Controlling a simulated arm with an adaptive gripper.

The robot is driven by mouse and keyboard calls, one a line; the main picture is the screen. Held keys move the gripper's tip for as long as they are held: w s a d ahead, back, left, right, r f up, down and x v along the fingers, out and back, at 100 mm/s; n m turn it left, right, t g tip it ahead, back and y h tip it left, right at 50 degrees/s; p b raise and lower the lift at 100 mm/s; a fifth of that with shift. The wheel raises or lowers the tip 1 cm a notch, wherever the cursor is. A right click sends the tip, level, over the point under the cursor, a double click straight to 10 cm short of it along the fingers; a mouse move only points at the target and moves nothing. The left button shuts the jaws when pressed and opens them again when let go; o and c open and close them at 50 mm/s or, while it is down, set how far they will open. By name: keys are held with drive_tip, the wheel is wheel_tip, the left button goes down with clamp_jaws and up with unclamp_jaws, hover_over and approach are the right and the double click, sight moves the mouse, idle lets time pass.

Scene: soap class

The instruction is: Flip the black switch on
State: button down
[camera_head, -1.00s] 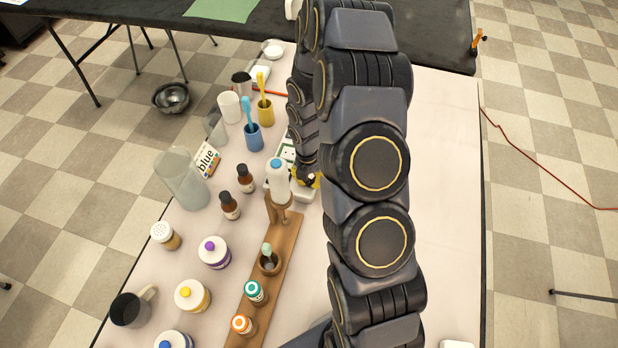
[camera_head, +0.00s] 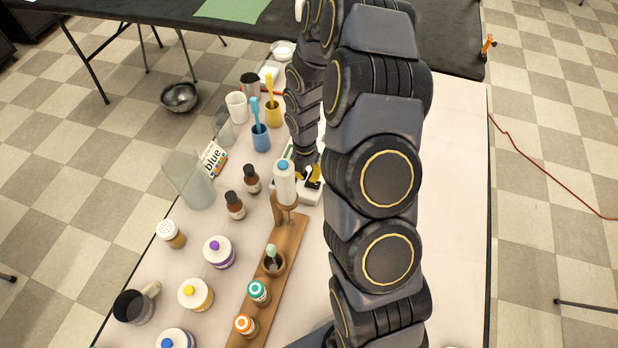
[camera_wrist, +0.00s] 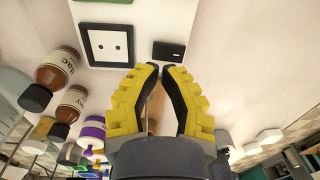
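The black switch (camera_wrist: 168,51) is a small dark rectangle on a white panel (camera_wrist: 208,40) at the top of the wrist view, right of a black-framed socket. My gripper (camera_wrist: 160,68) has yellow ribbed fingers with dark inner pads. Its tips are drawn nearly together just below the switch, with a thin gap and nothing held between them. Contact with the switch cannot be told. In the head view, my gripper (camera_head: 312,176) is over the white socket box (camera_head: 311,196), partly hidden by my arm. The switch itself cannot be made out there.
Brown bottles (camera_head: 235,206), a blue cup (camera_head: 260,138) and a yellow cup (camera_head: 273,114) are nearby. The table's right side (camera_head: 455,200) looks clear.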

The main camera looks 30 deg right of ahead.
sight(307, 184)
wheel_tip(307, 184, up, 11)
drive_tip(key=a, duration=0.1)
drive_tip(key=shift+w, duration=0.45)
drive_tip(key=shift+r, duration=0.1)
drive_tip(key=shift+s+d+r+g+h, duration=0.15)
drive_tip(key=shift+s+d+g+h, duration=0.15)
drive_tip(key=shift+s+d, duration=0.15)
drive_tip(key=f, duration=0.4)
drive_tip(key=d+f, duration=0.1)
drive_tip(key=f, duration=0.4)
drive_tip(key=s+f, duration=0.1)
drive_tip(key=f, duration=0.4)
drive_tip(key=shift+s+d, duration=0.1)
drive_tip(key=shift+d, duration=0.05)
